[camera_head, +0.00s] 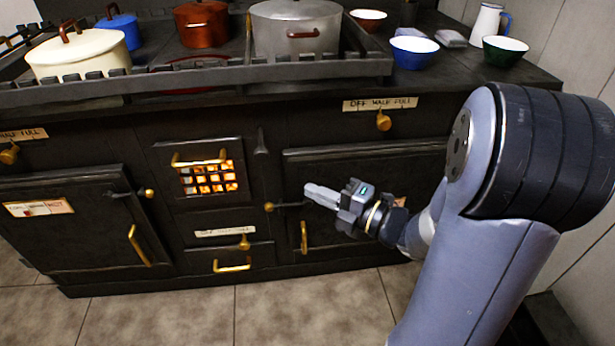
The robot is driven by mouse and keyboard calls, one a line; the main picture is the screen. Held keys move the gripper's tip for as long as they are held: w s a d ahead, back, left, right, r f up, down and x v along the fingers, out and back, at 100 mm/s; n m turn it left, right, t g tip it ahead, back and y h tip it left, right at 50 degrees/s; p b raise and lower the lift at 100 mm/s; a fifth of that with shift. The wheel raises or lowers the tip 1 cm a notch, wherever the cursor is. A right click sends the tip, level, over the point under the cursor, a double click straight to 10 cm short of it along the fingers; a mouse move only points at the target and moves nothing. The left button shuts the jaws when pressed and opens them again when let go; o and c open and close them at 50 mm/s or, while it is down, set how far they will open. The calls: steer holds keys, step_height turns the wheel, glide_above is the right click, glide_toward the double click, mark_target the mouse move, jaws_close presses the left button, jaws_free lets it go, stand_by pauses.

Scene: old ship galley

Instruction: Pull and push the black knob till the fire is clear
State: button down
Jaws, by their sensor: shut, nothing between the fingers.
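A small dark, pointed knob (261,142) stands out from the black stove front, right of and above the glowing fire grate (208,179). It looks like the black knob, and nothing is touching it. Orange fire shows through the grate's bars; I cannot tell how clear it is. My gripper (308,190) is shut and empty, its fingers pointing left in front of the right oven door (360,180). It is below and to the right of the dark knob, apart from it. A brass-tipped latch rod (270,207) lies just left of the fingertips; I cannot tell whether they touch.
A brass rail (200,158) crosses the grate's top. Brass handles (304,238) and a brass knob (383,121) jut from the stove. A railed hob above holds a grey pot (296,30), a cream pot (80,55) and others. The tiled floor (300,310) in front is clear.

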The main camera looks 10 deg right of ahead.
mark_target(262, 158)
steer(key=shift+w+d+b+x, duration=0.25)
steer(key=shift+w+d+x, duration=0.1)
steer(key=shift+x, duration=1.65)
steer(key=shift+w+d+b+x, duration=0.3)
steer(key=shift+w+x, duration=0.1)
steer(key=shift+x, duration=1.6)
steer(key=shift+w+d+b+x, duration=0.25)
steer(key=shift+w+d+x, duration=0.1)
steer(key=shift+x, duration=1.65)
steer(key=w+b, duration=0.1)
steer(key=w, duration=0.6)
steer(key=shift+w+d, duration=0.15)
steer(key=shift+d, duration=0.05)
steer(key=shift+r, duration=0.1)
